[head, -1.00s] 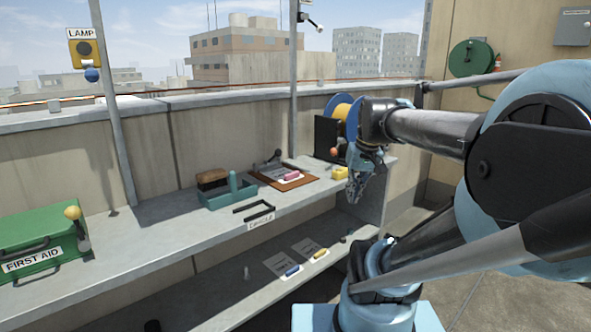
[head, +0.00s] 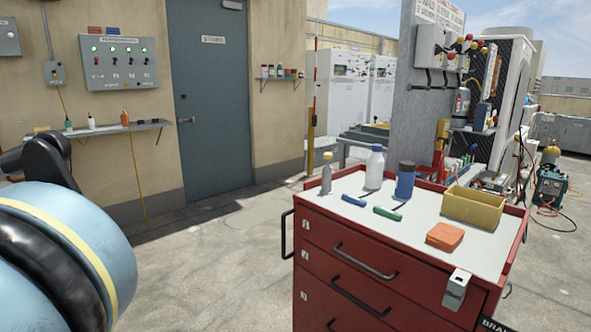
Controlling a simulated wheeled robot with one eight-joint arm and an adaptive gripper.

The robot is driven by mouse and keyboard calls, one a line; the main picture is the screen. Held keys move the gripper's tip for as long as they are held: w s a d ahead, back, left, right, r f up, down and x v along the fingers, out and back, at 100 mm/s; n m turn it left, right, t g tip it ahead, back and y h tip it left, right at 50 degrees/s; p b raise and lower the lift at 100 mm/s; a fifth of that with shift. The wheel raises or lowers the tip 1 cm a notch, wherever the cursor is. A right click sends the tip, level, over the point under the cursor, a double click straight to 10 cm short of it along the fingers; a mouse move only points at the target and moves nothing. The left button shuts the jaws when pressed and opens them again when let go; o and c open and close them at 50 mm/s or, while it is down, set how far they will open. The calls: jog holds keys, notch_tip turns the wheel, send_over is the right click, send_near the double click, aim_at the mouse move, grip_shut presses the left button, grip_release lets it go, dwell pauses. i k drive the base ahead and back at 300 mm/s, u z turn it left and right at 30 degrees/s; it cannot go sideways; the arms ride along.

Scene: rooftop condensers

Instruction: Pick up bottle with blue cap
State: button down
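Three bottle-like containers stand upright at the back of a red tool cart's top (head: 340,186). A white bottle (head: 374,170) with a small bluish cap is in the middle. A blue container (head: 405,182) with a dark cap stands to its right. A slim grey bottle (head: 326,177) with a yellowish cap stands to its left. Which of them is the blue-capped one is hard to tell for sure, though the white bottle's cap looks blue. My gripper is out of view; only part of my arm shows at the left edge.
The cart top also holds a blue-handled tool (head: 353,200), a green-handled tool (head: 387,213), an orange block (head: 444,236) and a yellow bin (head: 472,208). A wall shelf (head: 107,128) has small bottles. Open floor lies between the cart and the door (head: 208,100).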

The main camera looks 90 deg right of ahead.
aim_at(374, 170)
jog(key=z, duration=3.35)
jog(key=k, duration=0.55)
jog(key=z, duration=0.75)
jog(key=i, duration=0.5)
